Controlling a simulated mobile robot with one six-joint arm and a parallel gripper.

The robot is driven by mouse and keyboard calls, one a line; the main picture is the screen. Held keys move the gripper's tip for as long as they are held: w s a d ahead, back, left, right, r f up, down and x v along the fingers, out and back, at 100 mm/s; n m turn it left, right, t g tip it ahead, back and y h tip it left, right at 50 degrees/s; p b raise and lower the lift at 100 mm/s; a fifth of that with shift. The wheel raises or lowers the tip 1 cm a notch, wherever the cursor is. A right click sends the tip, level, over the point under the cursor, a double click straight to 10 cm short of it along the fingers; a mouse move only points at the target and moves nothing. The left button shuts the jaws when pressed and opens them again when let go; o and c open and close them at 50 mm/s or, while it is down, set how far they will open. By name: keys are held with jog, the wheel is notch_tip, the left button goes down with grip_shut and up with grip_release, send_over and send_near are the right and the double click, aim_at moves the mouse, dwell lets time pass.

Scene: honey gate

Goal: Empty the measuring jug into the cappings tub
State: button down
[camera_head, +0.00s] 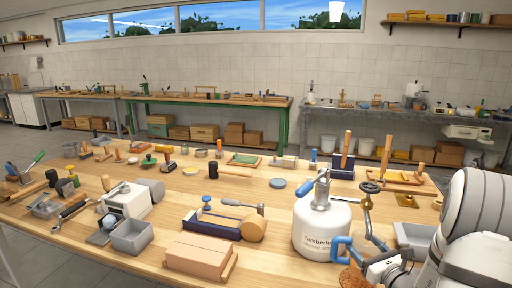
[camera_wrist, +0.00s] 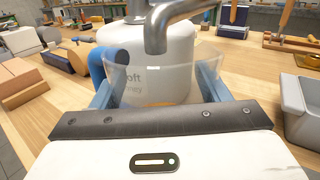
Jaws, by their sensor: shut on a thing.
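My gripper (camera_wrist: 158,88) is shut on the clear measuring jug, with a blue finger at each side. The jug (camera_wrist: 150,78) looks upright in the wrist view, with a little amber at its bottom. In the head view my gripper (camera_head: 362,250) is at the lower right, just right of a white tank; the clear jug is hard to make out there. A grey open tub (camera_wrist: 292,125) stands at the right of the wrist view, and also behind my arm in the head view (camera_head: 413,232). I cannot tell whether it is the cappings tub.
The white labelled tank (camera_head: 321,230) stands close behind the jug. A grey metal spout (camera_wrist: 157,35) hangs over the jug's far rim. Wooden blocks (camera_head: 200,256) and a blue-based tool (camera_head: 212,222) lie left. A brown rough thing (camera_head: 354,280) is at the bottom edge.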

jog(key=shift+s+f+b, duration=0.1)
jog(key=shift+f+b, duration=2.05)
jog(key=shift+f, duration=0.35)
jog(key=shift+s+a+f+b, duration=0.1)
jog(key=shift+s+f+b, duration=0.1)
jog(key=shift+f+b, duration=0.25)
jog(key=shift+s+f+b, duration=0.15)
jog(key=shift+f+b, duration=0.15)
jog(key=shift+f, duration=0.15)
jog(key=c, duration=0.5)
grip_release()
jog(key=shift+w, duration=0.2)
jog(key=shift+o, duration=0.5)
jog(key=shift+w+f, duration=0.1)
jog(key=shift+w, duration=0.15)
jog(key=shift+o, duration=1.4)
jog(key=shift+s+r, duration=0.2)
jog(key=shift+r, duration=0.05)
jog(key=shift+w, duration=0.1)
jog(key=v, duration=0.8)
jog(key=shift+w, duration=0.1)
